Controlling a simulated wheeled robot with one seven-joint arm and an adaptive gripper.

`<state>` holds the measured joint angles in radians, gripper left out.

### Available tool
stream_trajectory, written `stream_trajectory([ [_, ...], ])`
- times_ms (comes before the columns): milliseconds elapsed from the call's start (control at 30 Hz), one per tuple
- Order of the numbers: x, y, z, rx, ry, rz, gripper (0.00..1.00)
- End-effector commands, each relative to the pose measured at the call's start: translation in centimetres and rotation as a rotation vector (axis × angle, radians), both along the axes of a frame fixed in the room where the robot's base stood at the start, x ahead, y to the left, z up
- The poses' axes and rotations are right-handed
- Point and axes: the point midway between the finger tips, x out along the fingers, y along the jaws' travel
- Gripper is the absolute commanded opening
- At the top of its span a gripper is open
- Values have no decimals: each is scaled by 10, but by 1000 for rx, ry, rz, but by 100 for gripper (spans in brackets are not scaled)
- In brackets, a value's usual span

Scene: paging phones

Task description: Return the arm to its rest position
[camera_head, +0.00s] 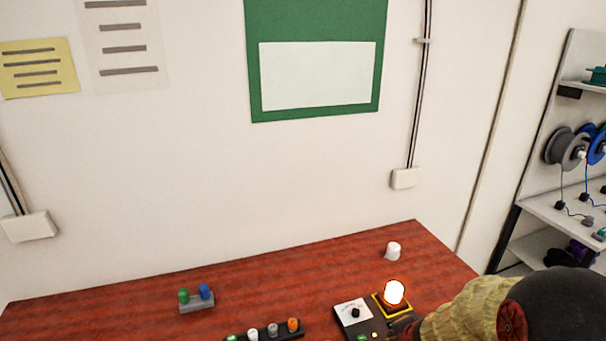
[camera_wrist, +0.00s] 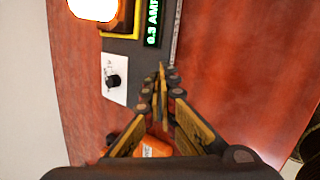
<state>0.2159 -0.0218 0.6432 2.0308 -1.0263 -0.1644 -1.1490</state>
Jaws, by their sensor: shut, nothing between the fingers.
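My gripper (camera_wrist: 162,72) is shut and empty in the wrist view, its fingertips together over the edge of a dark grey device panel. In the head view my arm comes in from the lower right, and the gripper (camera_head: 398,326) is partly cut off by the bottom edge, beside the panel. The panel has a white dial plate with a black knob (camera_head: 355,312), also in the wrist view (camera_wrist: 113,81). A glowing lamp (camera_head: 394,292) stands on a yellow-edged base; it also shows in the wrist view (camera_wrist: 94,8). A green-lettered display (camera_wrist: 152,22) sits beside it.
The red-brown table (camera_head: 240,291) carries a grey block with green and blue pegs (camera_head: 196,301), a black strip with several coloured pegs (camera_head: 266,332) and a white cap (camera_head: 392,251). A shelf with cable spools (camera_head: 566,148) stands at the right. The table's back middle is clear.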

Motion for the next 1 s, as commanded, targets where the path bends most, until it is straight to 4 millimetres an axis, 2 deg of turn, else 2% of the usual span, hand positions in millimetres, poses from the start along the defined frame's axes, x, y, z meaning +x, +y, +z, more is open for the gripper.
stream_trajectory([
  [33, -13, -18, 7, 35, 34, -189, 0],
  [100, -36, -39, 21, 95, 68, -473, 0],
  [167, -60, -51, 39, 152, 85, -717, 0],
  [233, -91, -55, 66, 235, 89, -1005, 0],
  [300, -128, -49, 96, 333, 90, -1282, 0],
  [367, -157, -36, 119, 422, 94, -1479, 0],
  [500, -214, 6, 167, 623, 126, -1786, 0],
  [600, -244, 38, 197, 756, 157, -1870, 0],
  [700, -259, 61, 225, 870, 162, -1845, 0],
  [900, -264, 75, 268, 999, 93, -1739, 0],
  [1000, -265, 77, 273, 1013, 84, -1720, 0],
])
